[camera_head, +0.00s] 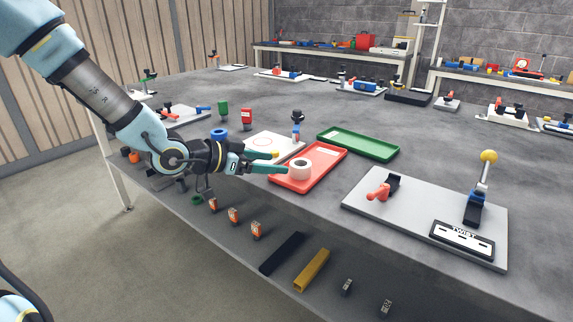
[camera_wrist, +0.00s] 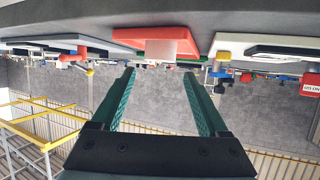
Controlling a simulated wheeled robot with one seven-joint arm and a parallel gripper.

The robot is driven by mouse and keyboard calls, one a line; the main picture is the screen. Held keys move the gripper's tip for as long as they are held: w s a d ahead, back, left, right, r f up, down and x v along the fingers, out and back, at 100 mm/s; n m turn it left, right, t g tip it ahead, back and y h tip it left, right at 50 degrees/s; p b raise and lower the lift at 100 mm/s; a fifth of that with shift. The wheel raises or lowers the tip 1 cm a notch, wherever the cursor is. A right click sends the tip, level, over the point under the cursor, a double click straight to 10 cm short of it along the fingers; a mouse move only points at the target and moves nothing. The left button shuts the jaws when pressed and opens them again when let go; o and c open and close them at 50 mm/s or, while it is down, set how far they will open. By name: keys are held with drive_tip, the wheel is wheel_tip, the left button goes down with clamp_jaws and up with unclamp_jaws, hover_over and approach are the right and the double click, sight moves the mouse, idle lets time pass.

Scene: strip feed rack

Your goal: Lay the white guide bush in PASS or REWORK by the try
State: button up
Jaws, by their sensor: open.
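The white guide bush (camera_head: 300,169), a short ring with its hole facing up, stands in the red tray (camera_head: 322,152) near its front left end. It also shows pale against the red tray in the wrist view (camera_wrist: 160,50), beyond my fingertips. My gripper (camera_head: 281,161) is open and level, just left of the bush, with green fingers pointing towards it. In the wrist view the space between the fingers (camera_wrist: 159,73) is empty. A green tray (camera_head: 375,156) lies behind the red one, empty. No PASS or REWORK wording is readable on either tray.
A white plate (camera_head: 270,144) with a red circle and a dark-topped post (camera_head: 297,124) stands behind my gripper. A grey board (camera_head: 415,205) with a yellow-knobbed lever (camera_head: 488,158) lies to the right. A blue ring (camera_head: 219,133) and small green and red blocks stand behind my wrist.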

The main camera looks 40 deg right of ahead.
drive_tip(key=w+a+f+n+t+y, duration=0.25)
drive_tip(key=w+a+y, duration=0.2)
drive_tip(key=a, duration=0.55)
drive_tip(key=w+a+f+n+t+y, duration=0.2)
drive_tip(key=w+a+f+n+y, duration=0.15)
drive_tip(key=w+a, duration=0.45)
drive_tip(key=s+a+r+n+y, duration=0.1)
drive_tip(key=s+a+r+n, duration=0.1)
drive_tip(key=a, duration=0.5)
drive_tip(key=s+a+r+n+g+y, duration=0.1)
drive_tip(key=s+a+n+y, duration=0.1)
drive_tip(key=s+a+n, duration=0.2)
drive_tip(key=s+a+r+n+y, duration=0.2)
drive_tip(key=a+n, duration=0.3)
drive_tip(key=a, duration=0.7)
drive_tip(key=shift+s+a+r+n+g, duration=0.2)
drive_tip(key=shift+s+r+n+g, duration=0.15)
drive_tip(key=shift+s, duration=0.55)
drive_tip(key=shift+r+p, duration=0.7)
drive_tip(key=shift+p, duration=0.15)
